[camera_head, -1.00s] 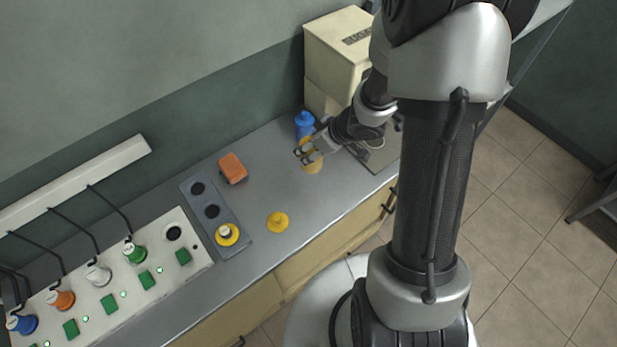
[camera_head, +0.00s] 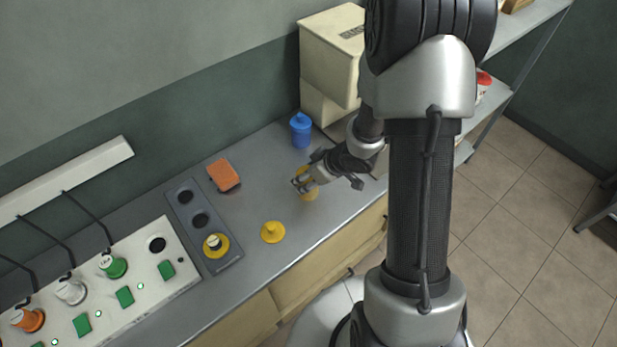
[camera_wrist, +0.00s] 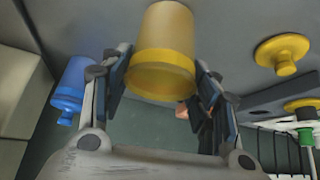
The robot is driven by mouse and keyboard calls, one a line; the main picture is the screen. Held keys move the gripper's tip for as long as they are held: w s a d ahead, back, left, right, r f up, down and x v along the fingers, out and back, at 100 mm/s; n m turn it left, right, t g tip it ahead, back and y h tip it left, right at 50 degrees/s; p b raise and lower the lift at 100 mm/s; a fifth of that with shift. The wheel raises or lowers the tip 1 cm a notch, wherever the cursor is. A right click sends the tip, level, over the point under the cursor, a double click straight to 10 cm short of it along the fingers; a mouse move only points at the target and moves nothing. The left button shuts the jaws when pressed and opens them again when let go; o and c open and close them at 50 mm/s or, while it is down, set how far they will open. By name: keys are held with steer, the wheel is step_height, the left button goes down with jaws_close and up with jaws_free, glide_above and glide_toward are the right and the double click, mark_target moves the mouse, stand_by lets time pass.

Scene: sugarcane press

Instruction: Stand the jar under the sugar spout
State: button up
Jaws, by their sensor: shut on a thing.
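The yellow jar (camera_wrist: 160,40) is between my two gripper fingers in the wrist view, and my gripper (camera_wrist: 165,85) is shut on it. Its rim faces the wrist camera. In the head view the jar (camera_head: 309,191) is mostly hidden behind my gripper (camera_head: 300,182), over the grey counter near its front edge. I cannot tell whether its base touches the counter. A cream machine (camera_head: 327,55) with a dark label stands against the wall, behind and to the right of my gripper. My arm hides the space in front of it, and no spout can be made out.
A blue lidded jar (camera_head: 300,132) stands between my gripper and the machine; it shows in the wrist view (camera_wrist: 70,88). A yellow lid (camera_head: 273,232), an orange block (camera_head: 224,175) and a grey holed tray (camera_head: 186,208) lie left. The counter around the lid is clear.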

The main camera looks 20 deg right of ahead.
steer(key=shift+r, duration=0.1)
steer(key=o, duration=1.2)
steer(key=shift+f, duration=0.2)
steer(key=shift+o, duration=0.2)
